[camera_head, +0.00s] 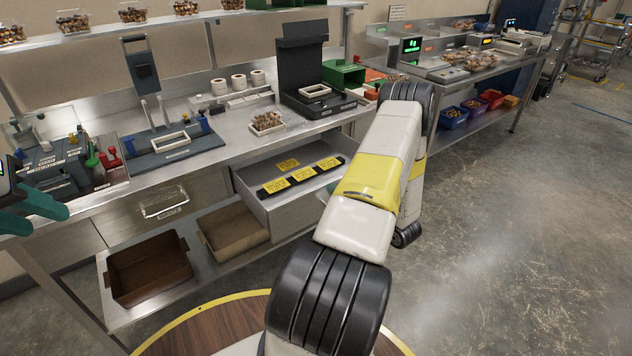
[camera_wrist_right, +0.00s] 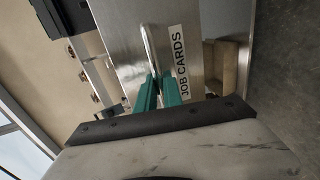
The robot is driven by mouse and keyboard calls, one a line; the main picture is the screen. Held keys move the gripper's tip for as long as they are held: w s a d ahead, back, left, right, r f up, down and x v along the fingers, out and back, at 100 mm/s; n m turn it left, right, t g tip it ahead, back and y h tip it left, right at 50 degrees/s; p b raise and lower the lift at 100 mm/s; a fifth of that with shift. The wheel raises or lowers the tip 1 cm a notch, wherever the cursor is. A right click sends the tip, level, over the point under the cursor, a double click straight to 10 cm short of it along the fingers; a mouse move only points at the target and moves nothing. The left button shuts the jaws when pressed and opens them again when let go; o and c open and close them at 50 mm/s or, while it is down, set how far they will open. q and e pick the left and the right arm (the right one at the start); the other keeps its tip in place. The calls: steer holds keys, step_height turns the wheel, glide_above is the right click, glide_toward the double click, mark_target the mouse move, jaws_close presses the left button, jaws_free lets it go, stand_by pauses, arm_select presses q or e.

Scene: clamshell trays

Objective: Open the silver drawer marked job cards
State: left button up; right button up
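The silver drawer (camera_head: 288,218) is pulled out from under the bench in the head view, with yellow cards in a black holder (camera_head: 303,176) showing inside. Its front, with the JOB CARDS label (camera_wrist_right: 181,62), fills the middle of the right wrist view. My right gripper (camera_wrist_right: 160,84) has its green fingers close together on either side of the drawer's bar handle (camera_wrist_right: 149,45), shut on it. In the head view my right arm hides this gripper and the handle. My left gripper (camera_head: 38,212) is at the left edge, its green fingers apart and empty, away from the drawer.
A brown bin (camera_head: 150,272) and a tan bin (camera_head: 232,232) stand on the lower shelf. A black clamshell machine (camera_head: 306,70) and a small tray (camera_head: 267,122) are on the bench. Floor at right is clear.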

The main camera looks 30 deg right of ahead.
steer(key=o, duration=0.4)
steer(key=v, duration=0.7)
steer(key=shift+s+d+r, duration=0.1)
steer(key=shift+s, duration=0.3)
steer(key=shift+s, duration=0.1)
